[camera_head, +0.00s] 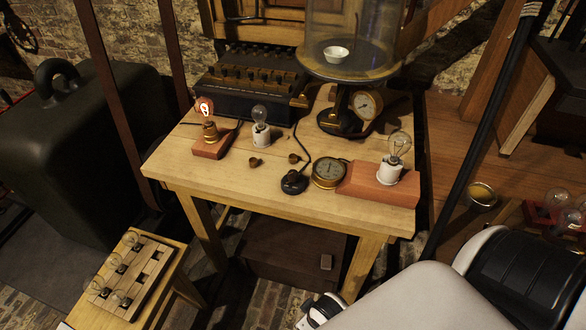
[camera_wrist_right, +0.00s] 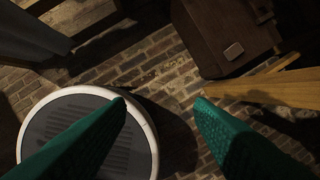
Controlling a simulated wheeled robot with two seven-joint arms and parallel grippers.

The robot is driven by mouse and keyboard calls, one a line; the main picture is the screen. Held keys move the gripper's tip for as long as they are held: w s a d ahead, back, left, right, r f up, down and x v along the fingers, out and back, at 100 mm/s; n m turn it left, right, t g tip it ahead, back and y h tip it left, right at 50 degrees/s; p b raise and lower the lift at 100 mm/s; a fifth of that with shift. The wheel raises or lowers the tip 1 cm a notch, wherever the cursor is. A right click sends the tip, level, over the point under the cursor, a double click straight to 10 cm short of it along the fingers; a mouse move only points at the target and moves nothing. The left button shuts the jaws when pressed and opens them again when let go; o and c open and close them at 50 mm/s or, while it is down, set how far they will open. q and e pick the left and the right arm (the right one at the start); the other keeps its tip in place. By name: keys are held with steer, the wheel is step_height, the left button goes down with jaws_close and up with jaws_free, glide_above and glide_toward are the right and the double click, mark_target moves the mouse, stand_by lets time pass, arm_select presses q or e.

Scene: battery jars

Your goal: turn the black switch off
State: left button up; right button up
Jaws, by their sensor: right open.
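The black switch (camera_head: 293,183) is a small rounded dark piece on the wooden table (camera_head: 230,185), near its front edge, with a black cord running up from it. Its exact lever position is too small to tell. A bulb (camera_head: 204,106) on a wooden block at the table's left glows reddish. My right gripper (camera_wrist_right: 160,103) shows in the right wrist view, with two green fingers spread apart and nothing between them. It is over the brick floor, away from the switch. My left gripper is not in view.
A brass gauge (camera_head: 329,173) and a red block (camera_head: 363,184) with an unlit bulb stand right of the switch. A battery crate (camera_head: 250,85) and glass bell jar (camera_head: 350,35) stand behind. A dark box (camera_wrist_right: 220,35) is under the table.

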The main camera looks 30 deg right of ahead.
steer(key=w+r+n+t, duration=0.1)
steer(key=w+r+t, duration=0.5)
steer(key=w+r, duration=0.7)
steer(key=w+r+t, duration=0.6)
steer(key=w+r, duration=0.5)
steer(key=r, duration=0.5)
steer(key=w+a+r+n+t+y, duration=0.2)
steer(key=r+n+y, duration=0.1)
steer(key=r, duration=0.2)
steer(key=w+a+r+n+t+y, duration=0.2)
steer(key=a+r, duration=0.1)
steer(key=r, duration=0.2)
steer(key=s+a+r+n+g+y, duration=0.2)
steer(key=a+r+n+g+y, duration=0.6)
steer(key=n+y, duration=0.6)
steer(key=n+g+h, duration=0.1)
steer(key=g+h, duration=1)
steer(key=h, duration=0.8)
glide_toward(293, 172)
step_height(293, 172, down, 9)
steer(key=shift+s+r+p, duration=0.1)
steer(key=shift+s+p, duration=0.05)
steer(key=shift+p, duration=0.45)
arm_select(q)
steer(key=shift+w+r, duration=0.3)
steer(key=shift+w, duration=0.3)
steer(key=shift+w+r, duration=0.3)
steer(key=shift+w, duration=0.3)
